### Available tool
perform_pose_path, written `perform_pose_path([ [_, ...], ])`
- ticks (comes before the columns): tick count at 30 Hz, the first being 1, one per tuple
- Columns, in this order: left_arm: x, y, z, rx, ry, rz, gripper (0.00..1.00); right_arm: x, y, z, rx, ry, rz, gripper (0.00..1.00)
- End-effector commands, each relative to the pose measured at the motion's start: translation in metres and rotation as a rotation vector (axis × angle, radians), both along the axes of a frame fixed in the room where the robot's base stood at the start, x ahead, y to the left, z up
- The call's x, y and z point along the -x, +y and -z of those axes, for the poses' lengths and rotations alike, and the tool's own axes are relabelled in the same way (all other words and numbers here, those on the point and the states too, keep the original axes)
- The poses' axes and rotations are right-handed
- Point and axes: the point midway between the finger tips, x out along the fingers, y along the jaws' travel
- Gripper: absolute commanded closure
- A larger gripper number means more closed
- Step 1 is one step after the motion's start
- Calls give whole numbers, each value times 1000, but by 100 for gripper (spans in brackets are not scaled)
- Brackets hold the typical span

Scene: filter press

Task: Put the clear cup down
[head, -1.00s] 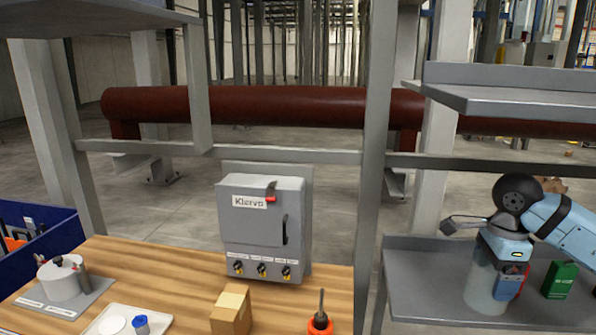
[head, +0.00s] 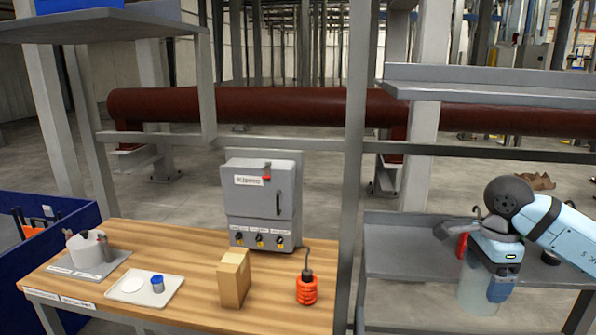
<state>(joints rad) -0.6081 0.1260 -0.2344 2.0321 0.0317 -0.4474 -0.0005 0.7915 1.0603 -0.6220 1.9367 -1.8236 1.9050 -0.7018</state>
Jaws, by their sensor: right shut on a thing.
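The clear cup (head: 476,288) is a pale see-through cylinder at the lower right of the head view. My right gripper (head: 490,268) is shut on it near its upper part, and my arm comes in from the right. The cup looks upright. It overlaps the front edge of the grey shelf (head: 400,262), and its base shows lower than that edge, so it appears held in front of the shelf. My gripper hides part of the cup. My left gripper is not in view.
A red item (head: 461,246) shows beside my gripper. The grey shelf's left part is bare. A post (head: 352,180) separates bench and shelf.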

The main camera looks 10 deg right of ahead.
Motion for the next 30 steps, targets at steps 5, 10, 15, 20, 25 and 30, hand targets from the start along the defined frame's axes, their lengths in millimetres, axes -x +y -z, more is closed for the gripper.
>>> perform_pose_path([
  [5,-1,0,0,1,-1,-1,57,-13,23,16,-13,3,-220,34],
  [10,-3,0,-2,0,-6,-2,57,-28,55,37,-24,1,-532,34],
  [15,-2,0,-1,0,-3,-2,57,-44,100,63,-25,-4,-951,34],
  [20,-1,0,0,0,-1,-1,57,-54,137,82,-16,-9,-1302,34],
  [25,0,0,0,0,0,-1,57,-60,164,96,-2,-10,-1564,34],
  [30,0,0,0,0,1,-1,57,-64,185,106,11,-8,-1761,34],
])
